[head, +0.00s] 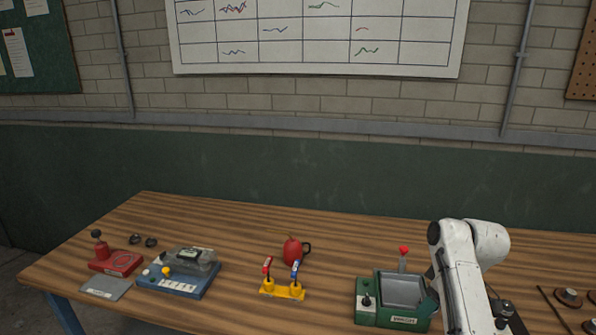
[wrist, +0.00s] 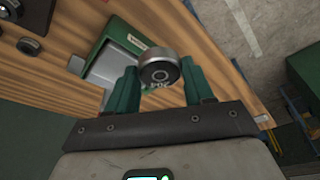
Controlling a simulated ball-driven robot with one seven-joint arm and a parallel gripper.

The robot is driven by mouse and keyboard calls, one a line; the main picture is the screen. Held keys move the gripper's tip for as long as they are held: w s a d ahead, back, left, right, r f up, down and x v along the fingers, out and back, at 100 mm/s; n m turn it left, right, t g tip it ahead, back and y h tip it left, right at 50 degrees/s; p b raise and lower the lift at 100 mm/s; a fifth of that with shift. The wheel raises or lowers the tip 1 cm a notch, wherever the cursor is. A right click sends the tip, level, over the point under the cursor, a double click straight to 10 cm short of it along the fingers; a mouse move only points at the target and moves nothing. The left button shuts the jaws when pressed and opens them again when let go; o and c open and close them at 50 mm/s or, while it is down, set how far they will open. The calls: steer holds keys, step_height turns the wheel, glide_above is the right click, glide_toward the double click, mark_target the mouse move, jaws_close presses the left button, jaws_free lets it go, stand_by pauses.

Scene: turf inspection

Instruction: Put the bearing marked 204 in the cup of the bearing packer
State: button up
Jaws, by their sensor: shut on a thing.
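My gripper (wrist: 160,80) has green fingers and is shut on a dark round bearing (wrist: 160,70) with a grey face. Its side carries small pale markings, upside down in the wrist view, that look like 204. The bearing is held above the bench near a green machine with a grey tray (wrist: 101,67); this machine is also at the right in the head view (head: 393,318).
Round dark pieces (head: 568,297) lie at the right.

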steer(key=s+a+f+m+h+b, duration=0.1)
steer(key=s+a+f+m+b, duration=0.1)
steer(key=s+a+f, duration=0.5)
steer(key=s+a+f+m+b, duration=0.3)
steer(key=s+a+f+m, duration=0.2)
steer(key=s+a+f, duration=0.3)
steer(key=s+f, duration=0.4)
steer(key=f, duration=0.2)
steer(key=shift+s+f+m+t+h, duration=0.25)
steer(key=shift+s+m+t+h, duration=0.05)
steer(key=shift+s+t+h, duration=0.1)
